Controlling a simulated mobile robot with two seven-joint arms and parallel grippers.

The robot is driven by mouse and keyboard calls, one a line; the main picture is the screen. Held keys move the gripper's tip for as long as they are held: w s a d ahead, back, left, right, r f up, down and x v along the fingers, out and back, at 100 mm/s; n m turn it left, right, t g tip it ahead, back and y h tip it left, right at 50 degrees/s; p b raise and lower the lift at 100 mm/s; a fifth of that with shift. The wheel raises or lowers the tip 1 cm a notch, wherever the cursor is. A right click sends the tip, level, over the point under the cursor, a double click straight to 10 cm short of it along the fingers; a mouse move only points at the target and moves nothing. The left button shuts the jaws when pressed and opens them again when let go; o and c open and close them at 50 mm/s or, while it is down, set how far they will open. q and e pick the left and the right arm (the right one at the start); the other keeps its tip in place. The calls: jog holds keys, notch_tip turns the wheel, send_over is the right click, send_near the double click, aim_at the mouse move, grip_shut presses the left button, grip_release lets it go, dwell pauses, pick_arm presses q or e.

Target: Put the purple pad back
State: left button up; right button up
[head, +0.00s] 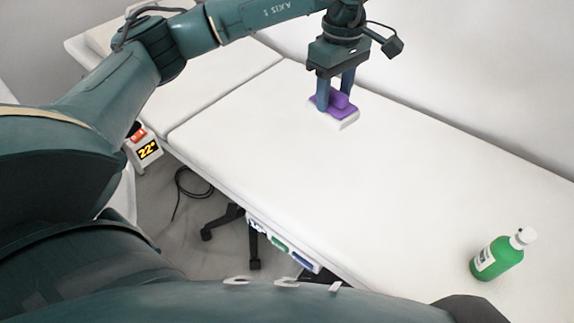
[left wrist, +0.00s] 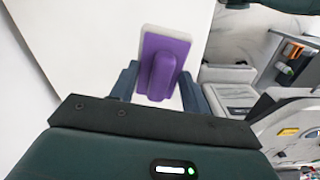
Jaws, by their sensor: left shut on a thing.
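The purple pad (head: 340,103) is a purple block with a raised grip on top and a pale layer underneath. My left gripper (head: 336,92) points down over the white treatment table and is shut on the pad's raised grip. In the left wrist view the pad (left wrist: 163,62) sits between the two fingers of my left gripper (left wrist: 160,85). I cannot tell whether the pad's underside touches the table top. My right gripper is not in view.
The white treatment table (head: 270,135) is mostly bare. A green bottle with a white cap (head: 497,256) stands near its right end. A device reading 22° (head: 148,150) is by the near edge. Coloured items (head: 290,252) hang below that edge, beside a black wheeled base (head: 240,230).

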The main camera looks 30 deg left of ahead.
aim_at(315, 110)
pick_arm(q)
jog(key=a+f+n, duration=0.1)
jog(key=f+n, duration=0.1)
jog(key=n, duration=0.2)
jog(key=a+f+n, duration=0.1)
jog(key=f+n, duration=0.1)
jog(key=n, duration=0.2)
jog(key=a+f+n, duration=0.1)
jog(key=f+n, duration=0.1)
jog(key=n, duration=0.2)
jog(key=shift+a+b, duration=0.3)
jog(key=shift+a, duration=0.05)
jog(key=a+f+n, duration=0.1)
jog(key=f+n, duration=0.3)
jog(key=f, duration=0.1)
jog(key=s+a+f+n, duration=0.1)
jog(key=a+f+n, duration=0.1)
jog(key=f+n, duration=0.2)
jog(key=a+f+n+b, duration=0.1)
jog(key=a+f+n, duration=0.1)
jog(key=f+n, duration=0.2)
notch_tip(315, 110, down, 2)
jog(key=shift+s+a+n, duration=0.15)
jog(key=shift+n, duration=0.25)
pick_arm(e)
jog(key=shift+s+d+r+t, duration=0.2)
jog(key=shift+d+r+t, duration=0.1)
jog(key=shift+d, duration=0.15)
